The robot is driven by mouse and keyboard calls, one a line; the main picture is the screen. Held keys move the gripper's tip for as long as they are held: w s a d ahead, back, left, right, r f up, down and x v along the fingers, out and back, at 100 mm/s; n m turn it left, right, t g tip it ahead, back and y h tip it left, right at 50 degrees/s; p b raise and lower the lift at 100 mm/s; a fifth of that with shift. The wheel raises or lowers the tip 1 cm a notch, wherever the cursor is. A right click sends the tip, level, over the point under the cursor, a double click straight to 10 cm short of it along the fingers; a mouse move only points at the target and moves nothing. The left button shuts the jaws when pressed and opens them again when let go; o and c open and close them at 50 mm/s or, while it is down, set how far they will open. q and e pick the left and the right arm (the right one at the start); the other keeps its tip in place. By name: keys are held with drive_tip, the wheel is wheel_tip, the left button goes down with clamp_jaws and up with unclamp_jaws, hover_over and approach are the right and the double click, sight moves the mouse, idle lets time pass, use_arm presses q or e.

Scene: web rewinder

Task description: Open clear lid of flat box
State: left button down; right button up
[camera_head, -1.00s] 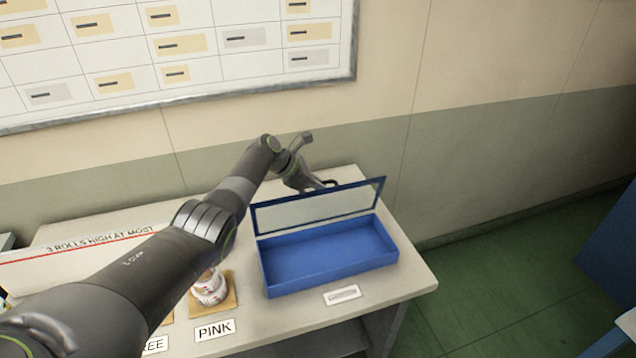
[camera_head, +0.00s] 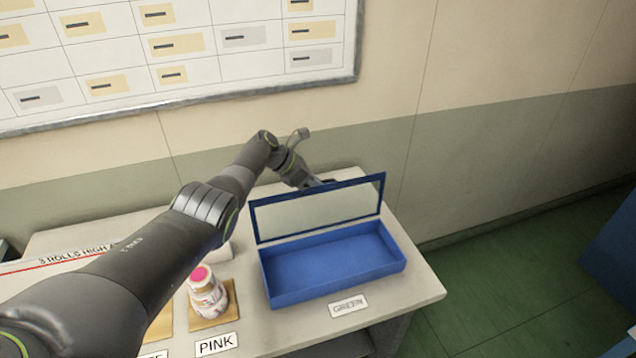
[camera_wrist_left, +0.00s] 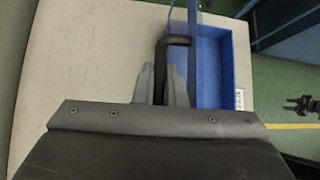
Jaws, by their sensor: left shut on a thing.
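The flat blue box (camera_head: 335,292) sits on the table, its open inside visible. Its clear lid (camera_head: 318,211), a see-through pane in a blue frame, stands raised along the box's back edge, close to upright. My left gripper (camera_head: 318,185) is behind the lid's top edge, its fingers mostly hidden in the head view. In the left wrist view, the fingers of my left gripper (camera_wrist_left: 161,80) are shut on a bent black handle (camera_wrist_left: 176,41) beside the blue lid frame (camera_wrist_left: 193,45). A dark shape at the right edge of that view looks like my right gripper (camera_wrist_left: 303,106); its jaws are unclear.
A white roll stack with a pink top (camera_head: 205,290) stands on a wooden base left of the box, behind the PINK label (camera_head: 216,344). A GREEN label (camera_head: 348,306) lies before the box. The wall board (camera_head: 230,60) is behind; floor is right.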

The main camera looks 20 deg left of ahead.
use_arm(q)
drive_tip(key=shift+w+a, duration=0.1)
idle(0.5)
drive_tip(key=c, duration=1.8)
unclamp_jaws()
drive_tip(key=shift+o, duration=0.2)
drive_tip(key=shift+a+r, duration=0.15)
drive_tip(key=shift+r, duration=0.05)
drive_tip(key=v, duration=1.6)
drive_tip(key=shift+s+a+r+p, duration=0.15)
drive_tip(key=shift+s+a+p, duration=0.15)
drive_tip(key=shift+p, duration=0.15)
